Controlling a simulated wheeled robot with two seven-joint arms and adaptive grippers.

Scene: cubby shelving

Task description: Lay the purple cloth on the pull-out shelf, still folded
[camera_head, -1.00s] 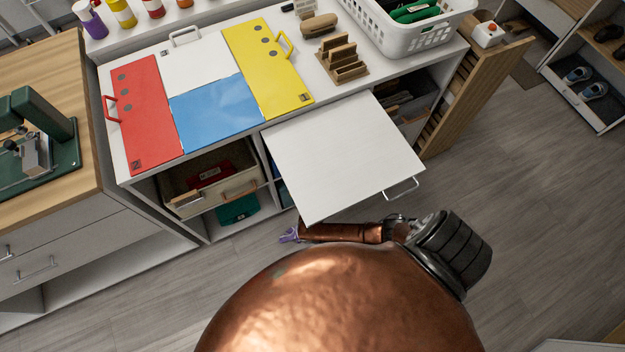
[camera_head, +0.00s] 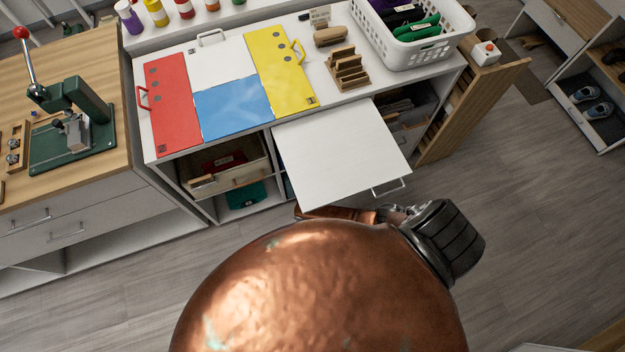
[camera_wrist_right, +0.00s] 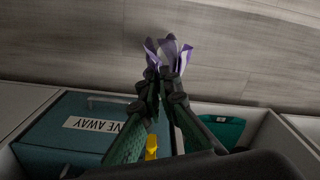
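The white pull-out shelf (camera_head: 340,150) is out from the cabinet, bare on top, with a wire handle on its front edge. In the right wrist view my right gripper (camera_wrist_right: 165,75) has its fingers together on a purple and pale folded bundle, which appears to be the purple cloth (camera_wrist_right: 172,48). The cloth sticks out past the fingertips, over the grey floor. In the head view my copper right arm runs below the shelf's front edge; its gripper and the cloth are hidden there. My left gripper is in no view.
The cabinet top holds red (camera_head: 172,105), blue (camera_head: 234,108) and yellow (camera_head: 280,72) panels, a wooden rack (camera_head: 347,70) and a white basket (camera_head: 425,40). Below are open cubbies with a beige bin (camera_head: 235,170). A teal box (camera_wrist_right: 70,130) labelled "…VE AWAY" lies below the right gripper.

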